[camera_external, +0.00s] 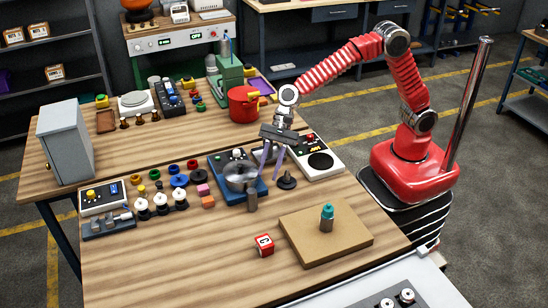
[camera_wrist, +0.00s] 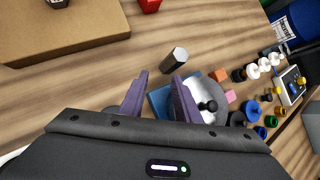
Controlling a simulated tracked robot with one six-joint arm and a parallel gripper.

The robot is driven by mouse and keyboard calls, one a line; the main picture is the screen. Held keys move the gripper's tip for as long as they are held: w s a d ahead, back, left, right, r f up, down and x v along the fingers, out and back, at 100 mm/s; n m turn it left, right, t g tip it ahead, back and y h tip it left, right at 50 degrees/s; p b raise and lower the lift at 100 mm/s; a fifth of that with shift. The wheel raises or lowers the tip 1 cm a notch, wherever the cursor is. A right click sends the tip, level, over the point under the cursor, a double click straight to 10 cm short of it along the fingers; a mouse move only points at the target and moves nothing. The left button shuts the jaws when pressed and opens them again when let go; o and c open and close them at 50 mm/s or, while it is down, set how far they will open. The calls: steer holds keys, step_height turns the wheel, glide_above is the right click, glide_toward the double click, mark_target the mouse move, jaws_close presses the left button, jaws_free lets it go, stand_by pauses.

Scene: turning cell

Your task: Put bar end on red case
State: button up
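The bar end seems to be the dark grey faceted bar piece (camera_external: 252,201), standing upright on the wooden table in front of the blue-based chuck; it also shows in the wrist view (camera_wrist: 175,60). A small red box with a white mark (camera_external: 264,245), likely the red case, sits nearer the front, left of the brown board. Its edge shows at the top of the wrist view (camera_wrist: 149,5). My gripper (camera_external: 271,174) is open and empty above the table, by the chuck. In the wrist view its purple fingers (camera_wrist: 160,76) are apart, with the bar piece beyond their tips.
The chuck on its blue base (camera_external: 240,178) stands close to my gripper. A brown board (camera_external: 297,238) holds a teal-topped metal piece (camera_external: 327,218). Several coloured rings and spools (camera_external: 180,181) stand to the left. A red pot (camera_external: 242,106) is behind. The front left table is clear.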

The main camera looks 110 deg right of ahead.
mark_target(253, 189)
steer(key=shift+w+r+m+t, duration=0.3)
steer(key=shift+w+r+m, duration=0.35)
steer(key=shift+m, duration=0.6)
steer(key=shift+w+r+m+t, duration=0.3)
steer(key=shift+w+r+m, duration=0.35)
steer(key=shift+m, duration=0.6)
steer(key=shift+x, duration=4.15)
steer(key=shift+a+f, duration=0.1)
steer(key=shift+a, duration=0.1)
steer(key=shift+x, duration=2.5)
jaws_close()
